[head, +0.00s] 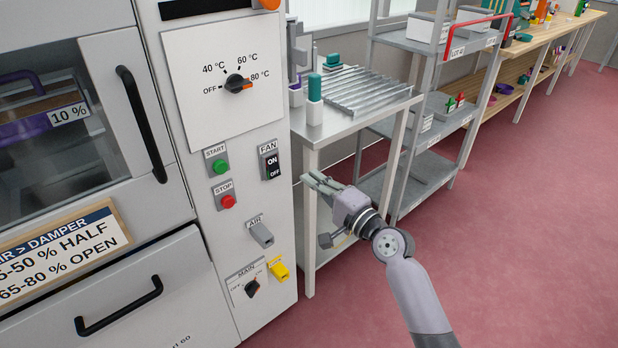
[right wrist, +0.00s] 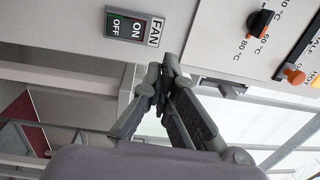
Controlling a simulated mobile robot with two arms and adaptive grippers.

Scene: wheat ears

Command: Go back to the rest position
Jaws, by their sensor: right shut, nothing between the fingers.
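My right gripper (head: 318,183) is in the middle of the head view, in front of the metal side table and to the right of the machine's control panel. Its fingers are shut with nothing between them. In the right wrist view the fingertips (right wrist: 165,75) meet below the FAN switch (right wrist: 134,27) in the picture. The FAN switch (head: 270,161) is also on the panel in the head view, left of and above the gripper, and the gripper looks apart from it. My left gripper does not show.
The panel carries a temperature dial (head: 238,83), a green START button (head: 220,167), a red STOP button (head: 228,201), a grey AIR lever (head: 261,235) and a MAIN knob (head: 252,288). A side table (head: 340,123) and grey shelf rack (head: 420,45) stand behind my gripper. Red floor (head: 540,200) is clear at right.

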